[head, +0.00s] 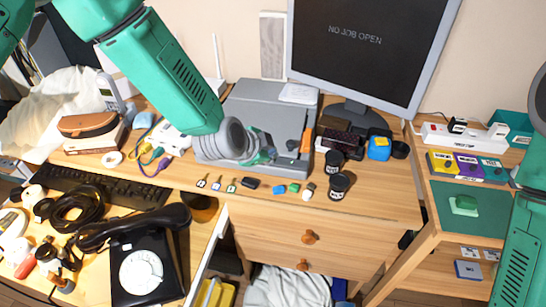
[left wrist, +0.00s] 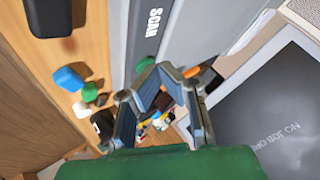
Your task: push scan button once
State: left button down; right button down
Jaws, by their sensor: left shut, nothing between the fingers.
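The grey scanner (head: 262,100) stands on the desk below the monitor. My left gripper (head: 268,156) is over the front part of the scanner, shut and empty. In the left wrist view its fingertips (left wrist: 165,73) appear close beside the green button; I cannot tell whether they touch it. In the head view the gripper largely covers the button area. My right arm shows at the right edge, but its gripper is out of frame.
The monitor (head: 365,45) reads NO JOB OPEN. Small coloured drives lie along the desk's front edge, with two dark cups (head: 339,186) to their right. An orange item (head: 307,139) is at the scanner's right side. A black dial phone (head: 140,265) stands at front left.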

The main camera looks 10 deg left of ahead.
pick_arm(q)
jog(key=shift+d+r+p, duration=0.25)
jog(key=shift+r+p, duration=0.3)
jog(key=shift+r, duration=0.2)
notch_tip(320, 180, up, 5)
jog(key=p, duration=0.4)
jog(key=shift+s+f, duration=0.1)
dwell(0.6)
